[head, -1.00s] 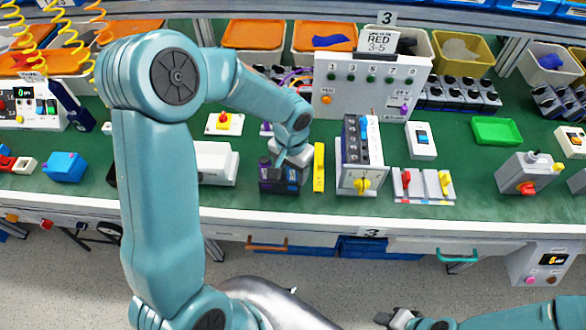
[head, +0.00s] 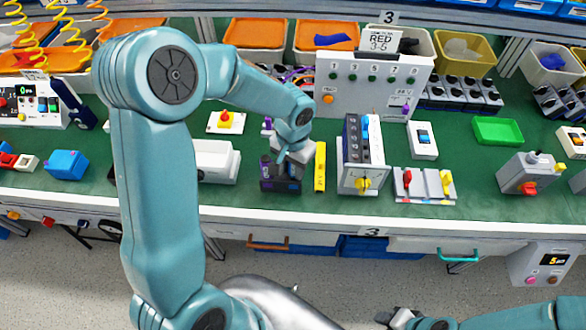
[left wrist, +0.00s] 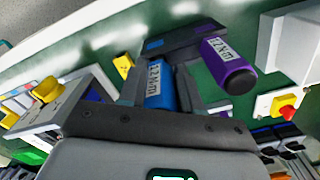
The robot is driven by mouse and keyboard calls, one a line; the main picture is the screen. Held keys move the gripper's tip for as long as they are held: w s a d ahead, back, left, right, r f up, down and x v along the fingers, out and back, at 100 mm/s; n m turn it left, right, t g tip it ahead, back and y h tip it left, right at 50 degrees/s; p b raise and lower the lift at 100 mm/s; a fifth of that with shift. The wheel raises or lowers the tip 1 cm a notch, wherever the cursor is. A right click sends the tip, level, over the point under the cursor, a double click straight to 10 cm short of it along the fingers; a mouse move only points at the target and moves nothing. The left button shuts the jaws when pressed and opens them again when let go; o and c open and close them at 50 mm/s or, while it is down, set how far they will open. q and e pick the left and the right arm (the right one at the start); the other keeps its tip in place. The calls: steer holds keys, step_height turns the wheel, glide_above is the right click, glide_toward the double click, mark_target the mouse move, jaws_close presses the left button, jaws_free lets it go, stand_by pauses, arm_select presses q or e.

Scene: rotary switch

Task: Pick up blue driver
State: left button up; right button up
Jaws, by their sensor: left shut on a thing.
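The blue driver (left wrist: 158,86) with a white torque label shows in the left wrist view, between the fingers of my left gripper (left wrist: 160,92). My left gripper is shut on it. The purple driver (left wrist: 229,66), also labelled, stands beside it to the right, in the dark holder (left wrist: 180,42). In the head view, my left gripper (head: 288,160) is over the dark holder (head: 281,184) and mostly hides the drivers. I cannot tell whether the blue driver's lower end is clear of the holder. My right gripper (head: 392,318) is low at the bottom edge, away from the bench.
A yellow bar (head: 320,167) stands just right of the holder. Farther right is a white switch box with a yellow knob (head: 363,184). A white box (head: 216,161) is close on the left. A grey panel (head: 372,86) stands behind. Green bench surface is bare between items.

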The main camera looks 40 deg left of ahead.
arm_select(q)
step_height(320, 180, up, 18)
steer(key=shift+r, duration=0.2)
steer(key=shift+o, duration=0.5)
jaws_close()
step_height(320, 180, up, 8)
steer(key=p, duration=0.7)
steer(key=shift+f, duration=0.2)
steer(key=shift+w+m, duration=0.1)
steer(key=shift+m, duration=0.2)
stand_by(0.5)
